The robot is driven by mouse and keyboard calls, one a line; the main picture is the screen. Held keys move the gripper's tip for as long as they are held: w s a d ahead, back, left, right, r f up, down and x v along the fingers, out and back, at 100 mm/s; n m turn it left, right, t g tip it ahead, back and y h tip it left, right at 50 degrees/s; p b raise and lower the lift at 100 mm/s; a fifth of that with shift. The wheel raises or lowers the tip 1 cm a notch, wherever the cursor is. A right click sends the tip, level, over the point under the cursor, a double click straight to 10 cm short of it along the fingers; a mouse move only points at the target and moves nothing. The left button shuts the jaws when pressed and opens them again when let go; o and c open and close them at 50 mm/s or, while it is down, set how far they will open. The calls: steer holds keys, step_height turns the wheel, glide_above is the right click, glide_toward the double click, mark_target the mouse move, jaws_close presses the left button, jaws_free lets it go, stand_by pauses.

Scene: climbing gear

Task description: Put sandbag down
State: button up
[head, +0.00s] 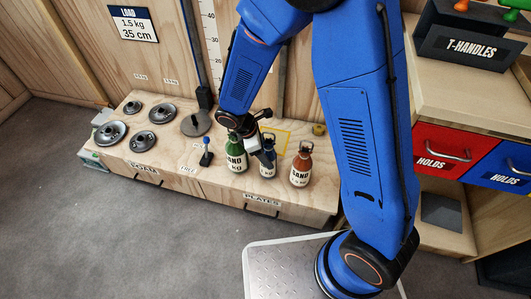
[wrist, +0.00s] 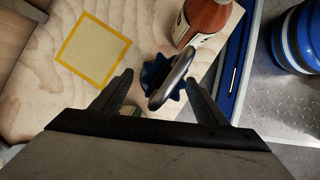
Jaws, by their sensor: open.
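A dark blue sandbag (head: 267,171) with a pale label stands upright on the low wooden bench, between a green sandbag (head: 236,158) and an orange-red sandbag (head: 301,168). My gripper (head: 264,145) is at its top. In the wrist view my gripper's (wrist: 159,78) two fingers are open, spread on either side of the blue sandbag's crinkled neck (wrist: 160,72) and grey handle loop (wrist: 172,80). The fingers look clear of it. The sandbag's body is hidden below its top there. A yellow square outline (wrist: 68,62) is bare on the wood beside it; it also shows in the head view (head: 288,132).
The orange-red sandbag stands close by in the wrist view (wrist: 204,20). Several dark round weights, one of them (head: 143,141), lie on the bench's left part. A small blue-knobbed item (head: 207,153) stands left of the green sandbag. A drawer cabinet (head: 443,150) is at right.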

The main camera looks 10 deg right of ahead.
steer(key=v, duration=1.2)
steer(key=shift+r, duration=0.2)
